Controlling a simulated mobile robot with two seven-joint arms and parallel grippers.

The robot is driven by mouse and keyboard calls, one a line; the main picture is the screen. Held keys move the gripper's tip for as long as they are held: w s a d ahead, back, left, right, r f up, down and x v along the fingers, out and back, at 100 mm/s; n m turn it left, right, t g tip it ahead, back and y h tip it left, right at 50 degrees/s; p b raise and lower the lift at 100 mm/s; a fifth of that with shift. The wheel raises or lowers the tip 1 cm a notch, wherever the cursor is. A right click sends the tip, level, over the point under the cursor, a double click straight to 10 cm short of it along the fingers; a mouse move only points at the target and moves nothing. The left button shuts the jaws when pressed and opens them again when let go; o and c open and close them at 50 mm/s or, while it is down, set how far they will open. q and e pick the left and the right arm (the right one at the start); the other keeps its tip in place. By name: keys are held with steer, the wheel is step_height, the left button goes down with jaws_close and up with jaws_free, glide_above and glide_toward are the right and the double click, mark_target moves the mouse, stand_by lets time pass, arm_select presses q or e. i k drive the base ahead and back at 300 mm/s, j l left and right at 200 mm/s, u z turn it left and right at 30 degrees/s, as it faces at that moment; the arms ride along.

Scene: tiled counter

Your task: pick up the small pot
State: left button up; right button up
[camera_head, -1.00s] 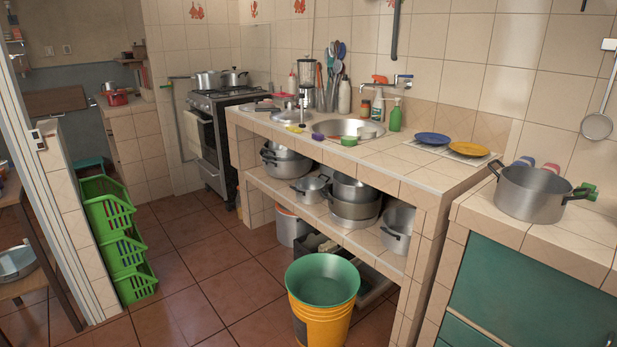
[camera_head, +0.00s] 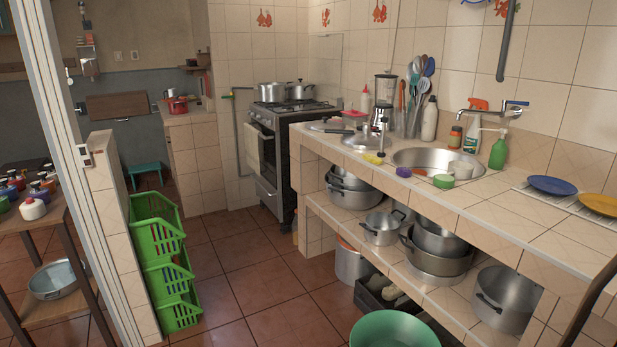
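A small metal pot (camera_head: 382,227) with side handles stands on the tiled shelf under the counter, left of larger stacked pots (camera_head: 440,240). A small red pot (camera_head: 177,106) is on the far counter at the back. Two metal pots, a left one (camera_head: 272,95) and a right one (camera_head: 299,90), stand on the stove. The view does not settle which of these is the pot meant. Neither of my grippers is in view.
Stacked green crates (camera_head: 160,250) stand by the low tiled wall at left. Tiled floor (camera_head: 250,290) between them is clear. A dark curved bar (camera_head: 592,305) crosses the lower right.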

mark_target(382, 227)
steer(key=i+u, duration=0.3)
steer(key=i, duration=0.3)
steer(key=i+u, duration=0.3)
steer(key=i, duration=0.35)
steer(key=i+j+z, duration=0.1)
steer(key=i+z, duration=0.2)
steer(key=i, duration=0.25)
steer(key=i+j+z, duration=0.35)
steer(key=i, duration=0.15)
steer(key=i+z, duration=0.35)
steer(key=i+j+z, duration=0.1)
steer(key=z, duration=0.3)
steer(key=i+j+z, duration=0.15)
steer(key=z, duration=0.2)
steer(key=i+j+z, duration=0.25)
steer(key=i, duration=0.2)
steer(key=i+j+z, duration=0.2)
steer(key=i, duration=0.25)
steer(key=l, duration=0.1)
